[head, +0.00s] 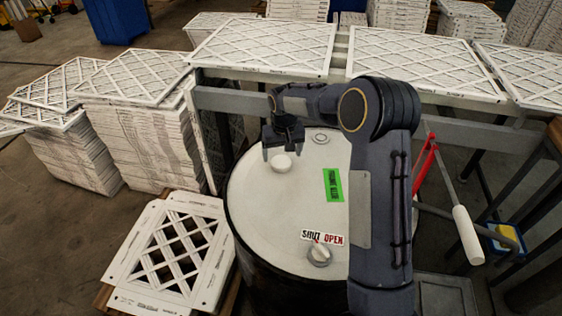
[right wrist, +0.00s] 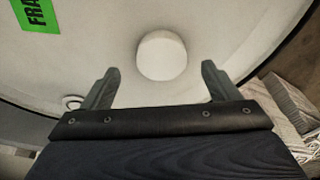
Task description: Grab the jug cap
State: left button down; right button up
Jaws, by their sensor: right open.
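The jug cap (head: 281,162) is a white round knob on the pale top of a large drum (head: 262,215). In the right wrist view the cap (right wrist: 162,55) lies ahead of and roughly between the two fingertips, with clear gaps on both sides. My right gripper (head: 283,150) is over the drum top by the cap, its fingers pointing down; it also shows in the right wrist view (right wrist: 158,82), open and empty. I cannot tell its exact height above the lid. My left gripper is not in view.
The drum top also bears a green label (head: 333,185), a SHUT/OPEN dial (head: 319,253) and a small round fitting (head: 320,137). Stacked filters (head: 140,130) stand at left, and a rail with filters (head: 262,48) runs behind. A red-and-white lever (head: 467,232) is at right.

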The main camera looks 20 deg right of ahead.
aim_at(281, 161)
jog(key=f, duration=0.3)
jog(key=shift+w+f, duration=0.1)
jog(key=shift+w, duration=0.2)
jog(key=shift+c, duration=0.2)
jog(key=c, duration=1)
